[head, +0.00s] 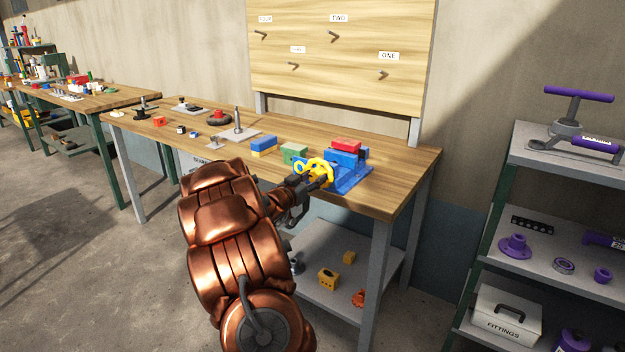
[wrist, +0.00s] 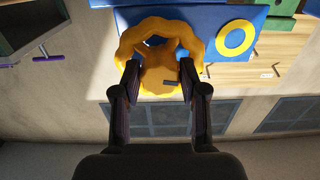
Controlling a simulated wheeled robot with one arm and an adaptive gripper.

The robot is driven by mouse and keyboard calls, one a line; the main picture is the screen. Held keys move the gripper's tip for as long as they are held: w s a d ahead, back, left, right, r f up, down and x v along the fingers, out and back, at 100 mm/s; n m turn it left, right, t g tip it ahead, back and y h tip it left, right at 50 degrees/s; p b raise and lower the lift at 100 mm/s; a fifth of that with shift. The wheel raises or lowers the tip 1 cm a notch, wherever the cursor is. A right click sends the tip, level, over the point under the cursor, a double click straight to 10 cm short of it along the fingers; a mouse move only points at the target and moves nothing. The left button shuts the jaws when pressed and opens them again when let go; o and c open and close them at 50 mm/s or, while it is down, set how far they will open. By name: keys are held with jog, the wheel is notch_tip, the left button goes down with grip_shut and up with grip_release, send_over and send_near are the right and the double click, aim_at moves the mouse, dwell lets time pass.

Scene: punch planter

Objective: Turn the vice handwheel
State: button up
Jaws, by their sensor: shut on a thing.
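The blue vice (head: 352,178) stands on the wooden workbench near its right front corner. Its yellow handwheel (head: 318,164) faces the front left, toward my arm. My gripper (head: 313,184) is at the handwheel, shut on it. In the wrist view, the scalloped handwheel (wrist: 130,40) lies between the two dark fingers of my gripper (wrist: 160,80), one on each side of its hub. The blue vice body (wrist: 105,25) shows behind it. The fingers and arm hide part of the wheel in the head view.
A red block (head: 346,146) sits on top of the vice. Green (head: 293,152) and blue (head: 264,143) blocks stand left of it. A board (head: 340,55) with labelled pegs rises behind the workbench (head: 400,185). A shelf rack (head: 570,165) stands at right.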

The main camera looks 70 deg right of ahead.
jog(key=shift+r+m+b, duration=0.1)
jog(key=shift+m+b, duration=0.45)
jog(key=shift+m, duration=0.45)
jog(key=o, duration=1.1)
jog(key=shift+a, duration=0.1)
jog(key=v, duration=1.2)
